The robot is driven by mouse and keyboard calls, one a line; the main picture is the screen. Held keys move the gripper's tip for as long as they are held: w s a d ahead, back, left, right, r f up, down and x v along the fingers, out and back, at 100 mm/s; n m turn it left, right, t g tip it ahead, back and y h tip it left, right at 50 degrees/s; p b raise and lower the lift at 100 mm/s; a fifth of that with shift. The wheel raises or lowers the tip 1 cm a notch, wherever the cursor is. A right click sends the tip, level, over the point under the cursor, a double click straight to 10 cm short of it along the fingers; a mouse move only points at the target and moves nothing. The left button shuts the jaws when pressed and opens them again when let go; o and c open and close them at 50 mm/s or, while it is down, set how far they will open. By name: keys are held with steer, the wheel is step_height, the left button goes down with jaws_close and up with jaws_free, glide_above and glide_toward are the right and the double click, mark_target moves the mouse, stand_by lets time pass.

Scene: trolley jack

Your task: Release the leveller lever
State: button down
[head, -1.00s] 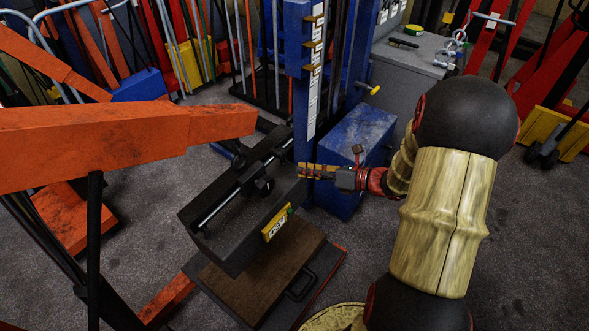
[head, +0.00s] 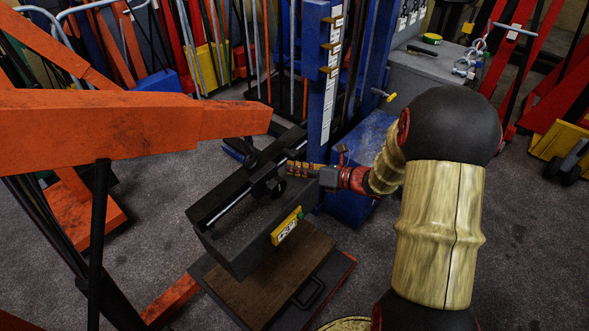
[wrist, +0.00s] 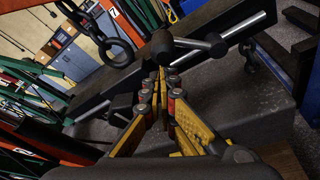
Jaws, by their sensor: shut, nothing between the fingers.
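The leveller, a black bar with a bright rod (head: 230,213), lies along the top of a dark grey block (head: 240,245) under the orange crane boom (head: 150,125). In the wrist view, a black lever with a round knob (wrist: 163,45) stands out from the bar near the bright rod (wrist: 250,31). My gripper (head: 292,166) is at the right part of the leveller. In the wrist view, the yellow fingers of my gripper (wrist: 162,74) are closed together and empty, with tips just below the knob. I cannot tell whether they touch it.
A black ring (wrist: 116,52) hangs left of the lever, and a chain shackle (wrist: 250,56) is to its right. A blue post (head: 319,85) and blue box (head: 362,150) stand behind my gripper. A yellow tag (head: 287,226) is on the block.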

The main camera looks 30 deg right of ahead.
mark_target(292, 158)
steer(key=shift+r, duration=0.1)
steer(key=shift+d+r+p, duration=0.1)
steer(key=shift+r+p, duration=0.1)
steer(key=shift+p, duration=0.6)
steer(key=shift+r+m+p, duration=0.15)
steer(key=shift+m+p, duration=0.25)
steer(key=shift+p, duration=0.05)
steer(key=p, duration=0.2)
steer(key=r+m+y+p, duration=0.1)
steer(key=p, duration=0.1)
steer(key=d+r+m+p, duration=0.1)
steer(key=p, duration=0.2)
steer(key=shift+w+r+y, duration=0.1)
steer(key=shift+w+y, duration=0.15)
steer(key=shift+y, duration=0.05)
steer(key=w+d+r+m+t+y+p, duration=0.1)
steer(key=w+d+r+m+y+p, duration=0.1)
steer(key=d+m+p, duration=0.6)
steer(key=shift+w+d+m+t+y+p, duration=0.35)
steer(key=shift+w+m+y+p, duration=0.3)
steer(key=shift+m+p, duration=1.2)
steer(key=shift+w+n+t+p, duration=0.1)
steer(key=shift+n+t+p, duration=0.15)
steer(key=shift+n+p, duration=0.3)
